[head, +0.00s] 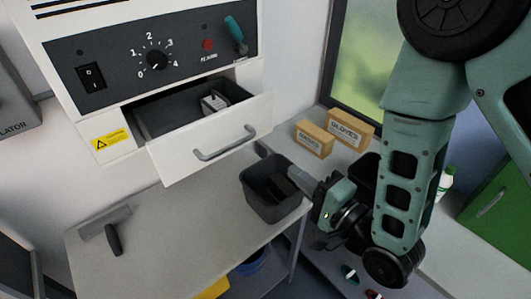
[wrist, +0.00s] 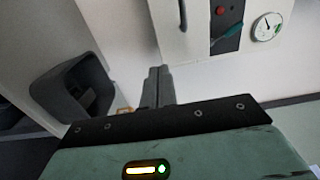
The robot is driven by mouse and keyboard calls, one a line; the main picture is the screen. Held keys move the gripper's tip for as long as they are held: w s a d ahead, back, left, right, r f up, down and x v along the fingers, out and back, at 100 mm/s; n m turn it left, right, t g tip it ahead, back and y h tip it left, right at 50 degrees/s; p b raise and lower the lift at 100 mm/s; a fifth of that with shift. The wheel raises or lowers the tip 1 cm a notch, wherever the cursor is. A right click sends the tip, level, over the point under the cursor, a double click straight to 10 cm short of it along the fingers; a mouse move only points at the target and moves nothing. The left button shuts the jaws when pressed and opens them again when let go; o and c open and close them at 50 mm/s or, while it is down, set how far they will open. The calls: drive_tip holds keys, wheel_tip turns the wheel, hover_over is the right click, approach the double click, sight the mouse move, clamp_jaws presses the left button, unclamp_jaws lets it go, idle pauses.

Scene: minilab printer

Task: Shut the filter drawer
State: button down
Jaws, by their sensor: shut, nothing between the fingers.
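The filter drawer (head: 205,140) is pulled out of the white machine below its dial panel. It has a white front with a grey bar handle (head: 224,148) and a dark inside. A small pale grey part (head: 214,102) sits in it. In the wrist view the white drawer front (wrist: 170,38) and its handle (wrist: 182,14) show at the top, beyond the fingertips. My gripper (head: 291,174) is at the right of the drawer and lower, by the dark bin, apart from the handle. Its two fingers are together and empty, also in the wrist view (wrist: 158,72).
A dark grey open bin (head: 262,205) stands on the bench's right end, close to my gripper; it also shows in the wrist view (wrist: 60,92). A scraper-like tool (head: 112,235) lies on the bench at left. Two cardboard boxes (head: 348,130) stand behind. The bench middle is clear.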

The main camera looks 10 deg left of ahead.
sight(254, 140)
drive_tip(key=b+x, duration=0.1)
drive_tip(key=x, duration=0.9)
drive_tip(key=shift+w+a+r, duration=0.15)
drive_tip(key=shift+w+a, duration=0.35)
drive_tip(key=shift+a, duration=0.05)
drive_tip(key=shift+f, duration=0.2)
